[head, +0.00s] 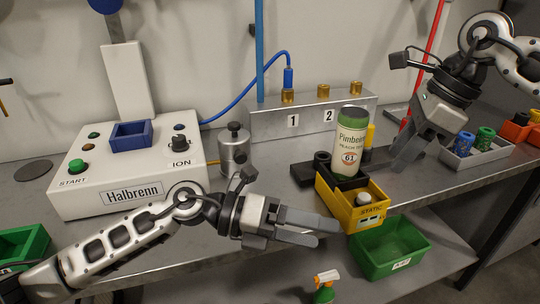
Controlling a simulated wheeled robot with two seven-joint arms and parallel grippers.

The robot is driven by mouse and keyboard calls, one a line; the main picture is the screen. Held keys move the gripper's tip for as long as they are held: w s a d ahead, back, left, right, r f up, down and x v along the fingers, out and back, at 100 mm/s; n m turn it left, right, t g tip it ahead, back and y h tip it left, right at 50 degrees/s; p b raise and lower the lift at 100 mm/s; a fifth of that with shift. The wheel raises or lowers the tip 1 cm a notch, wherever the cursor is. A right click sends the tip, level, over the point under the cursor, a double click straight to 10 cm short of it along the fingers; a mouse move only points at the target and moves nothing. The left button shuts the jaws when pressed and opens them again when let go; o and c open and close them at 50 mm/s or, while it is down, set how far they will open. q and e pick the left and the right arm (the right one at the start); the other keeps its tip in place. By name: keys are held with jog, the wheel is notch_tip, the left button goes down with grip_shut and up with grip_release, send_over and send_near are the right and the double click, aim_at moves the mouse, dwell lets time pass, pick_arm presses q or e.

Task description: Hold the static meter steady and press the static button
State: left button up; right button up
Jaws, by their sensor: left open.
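The static meter (365,218) is a yellow box marked STATIC at the table's front edge. A pale round button (363,199) is on its top, in a dark recess. A green and white can labelled 61 (349,142) stands upright at the meter's back end; its exact support is hidden. My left gripper (326,232) is open and empty, with its fingers pointing right at the meter's left side, close to it. Whether they touch is unclear. My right gripper (402,166) is above the table, right of the can, pointing down. Its finger gap is not clear.
A white Halbrenn machine (125,190) with buttons stands at left, beside a metal pot (234,155). A metal block (265,124) with brass fittings is behind. A grey tray (475,153) of small cans is right. A green bin (415,262) and spray bottle (325,290) sit lower.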

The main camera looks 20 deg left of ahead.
aim_at(333, 168)
pick_arm(q)
jog(key=w+a+r+m+t+y, duration=0.5)
jog(key=w+a+r+m, duration=0.1)
jog(key=w+a+m, duration=0.3)
jog(key=shift+n, duration=0.7)
jog(key=x, duration=0.8)
jog(key=w+x, duration=0.1)
jog(key=x, duration=0.7)
jog(key=shift+a+r, duration=0.1)
jog(key=shift+a, duration=0.05)
jog(key=shift+c, duration=0.3)
jog(key=c, duration=1.3)
pick_arm(e)
jog(key=shift+c, duration=0.6)
jog(key=shift+a+r, duration=0.1)
jog(key=shift+r, duration=0.05)
jog(key=c, duration=0.5)
jog(key=a+r+n+h, duration=0.1)
jog(key=n, duration=0.1)
jog(key=s+a+r+n+h, duration=0.1)
jog(key=r+n, duration=0.1)
jog(key=a+r+n+t+h, duration=0.1)
jog(key=a+n, duration=0.1)
jog(key=shift+s+r+n+h, duration=0.3)
jog(key=shift+s+r, duration=0.05)
jog(key=shift+r, duration=0.05)
grip_shut()
jog(key=shift+s+a+r+n+h, duration=0.1)
jog(key=shift+s+r+n+h, duration=0.05)
jog(key=shift+r+n+h, duration=0.2)
